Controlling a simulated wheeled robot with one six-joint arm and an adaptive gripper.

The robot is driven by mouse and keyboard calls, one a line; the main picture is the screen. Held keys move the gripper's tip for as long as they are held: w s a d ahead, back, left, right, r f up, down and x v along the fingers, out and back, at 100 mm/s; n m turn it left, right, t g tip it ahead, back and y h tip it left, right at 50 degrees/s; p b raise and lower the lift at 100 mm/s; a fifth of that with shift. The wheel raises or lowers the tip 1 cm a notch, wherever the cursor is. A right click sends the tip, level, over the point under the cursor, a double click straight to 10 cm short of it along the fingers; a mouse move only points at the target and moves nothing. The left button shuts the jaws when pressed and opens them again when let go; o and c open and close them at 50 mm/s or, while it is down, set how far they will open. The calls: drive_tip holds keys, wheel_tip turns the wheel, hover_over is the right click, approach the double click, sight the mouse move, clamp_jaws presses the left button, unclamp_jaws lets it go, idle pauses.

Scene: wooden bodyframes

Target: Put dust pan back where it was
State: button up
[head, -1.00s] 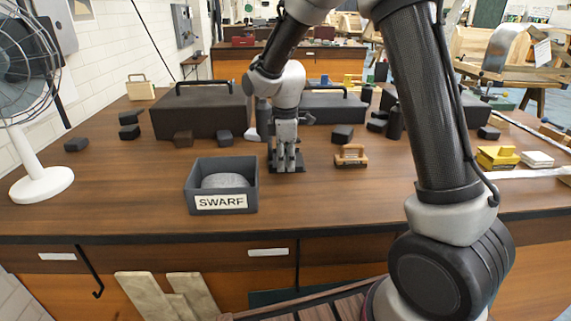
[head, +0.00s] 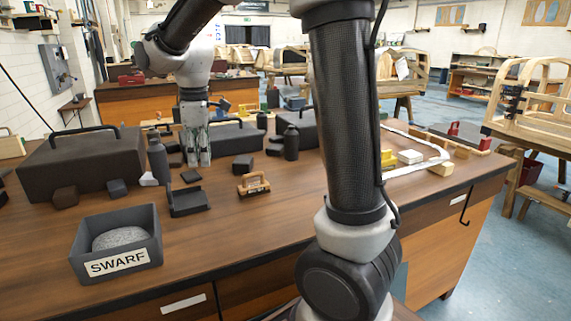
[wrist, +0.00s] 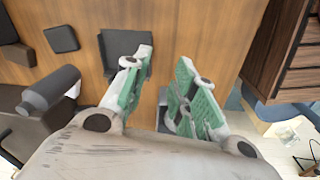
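A black dust pan (head: 190,203) lies on the wooden bench top, right of the grey SWARF bin (head: 117,243). A dark square shape that looks like the pan (wrist: 125,43) shows in the wrist view beside and partly behind the left finger. My gripper (head: 198,164) points down just behind the pan in the head view. In the wrist view my gripper (wrist: 164,60) is open, with its green-padded fingers apart and only bare bench between them. A wooden-handled brush (head: 253,184) lies right of the pan.
Dark bottles (head: 158,160), several dark blocks (head: 116,188) and a large dark case (head: 82,163) crowd the bench behind and left. Yellow and white blocks (head: 410,157) are at the right. The bench front is clear right of the bin.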

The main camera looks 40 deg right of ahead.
drive_tip(key=s+d+r+m+t, duration=0.1)
drive_tip(key=s+d+m, duration=0.5)
drive_tip(key=s, duration=0.6)
drive_tip(key=s+d+r+m+t, duration=0.1)
drive_tip(key=s+d+m, duration=0.5)
drive_tip(key=s, duration=0.6)
drive_tip(key=shift+d+r+m+t, duration=0.3)
drive_tip(key=shift+m+t, duration=0.2)
drive_tip(key=shift+t, duration=0.2)
